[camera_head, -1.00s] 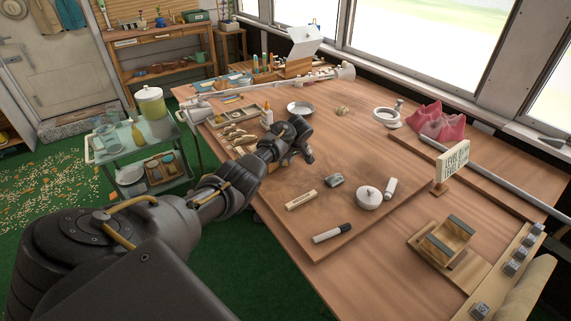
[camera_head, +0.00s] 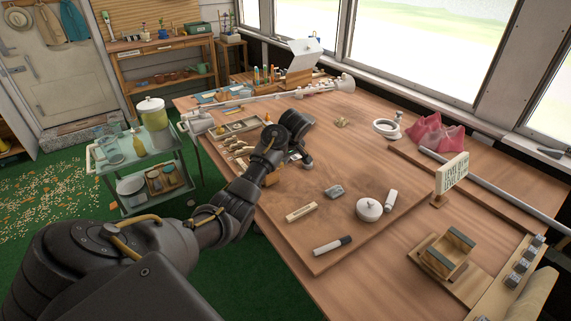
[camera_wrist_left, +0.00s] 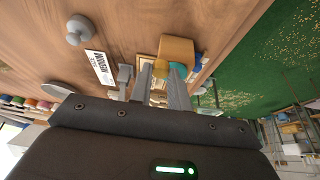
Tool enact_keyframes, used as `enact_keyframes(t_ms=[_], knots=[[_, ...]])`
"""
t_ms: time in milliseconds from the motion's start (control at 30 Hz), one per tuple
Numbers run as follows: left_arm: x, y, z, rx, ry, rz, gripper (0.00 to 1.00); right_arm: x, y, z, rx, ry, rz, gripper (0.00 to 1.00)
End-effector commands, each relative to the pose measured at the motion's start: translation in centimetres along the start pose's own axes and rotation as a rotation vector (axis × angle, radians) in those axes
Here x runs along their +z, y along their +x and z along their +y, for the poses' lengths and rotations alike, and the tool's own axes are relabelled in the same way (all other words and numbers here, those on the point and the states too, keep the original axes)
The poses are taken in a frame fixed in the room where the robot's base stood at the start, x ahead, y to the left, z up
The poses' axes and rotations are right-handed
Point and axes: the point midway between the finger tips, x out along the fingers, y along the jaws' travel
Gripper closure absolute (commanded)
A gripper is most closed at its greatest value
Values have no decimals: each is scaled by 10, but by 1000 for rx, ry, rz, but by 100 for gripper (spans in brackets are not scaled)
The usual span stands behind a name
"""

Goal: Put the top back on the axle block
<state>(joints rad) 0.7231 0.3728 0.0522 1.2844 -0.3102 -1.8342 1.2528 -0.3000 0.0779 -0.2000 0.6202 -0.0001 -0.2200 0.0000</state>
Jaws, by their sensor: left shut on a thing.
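My left gripper (camera_head: 303,160) is over the left part of the wooden table, mostly hidden behind its own wrist in the head view. In the left wrist view its two fingers (camera_wrist_left: 162,75) are nearly together, shut on a small yellow thing (camera_wrist_left: 160,68) at the tips. Its shape is mostly hidden. An orange block (camera_wrist_left: 177,50) shows just beyond the fingertips, with a teal piece (camera_wrist_left: 179,70) beside it. I cannot tell whether these touch the held thing, or which piece is the axle block. My right gripper is not in view.
A small sign (camera_head: 452,172) stands at right. A trolley (camera_head: 150,150) stands left.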

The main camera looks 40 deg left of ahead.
Motion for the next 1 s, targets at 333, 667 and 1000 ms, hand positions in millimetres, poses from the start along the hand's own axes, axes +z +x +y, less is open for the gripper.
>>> enact_keyframes(t_ms=[333,667,1000], knots=[[23,-51,-53,-4,2,-1,100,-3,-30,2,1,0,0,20],[34,-60,-71,-1,0,-1,100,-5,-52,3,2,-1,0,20],[36,-60,-73,0,0,-1,100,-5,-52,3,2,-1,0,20]])
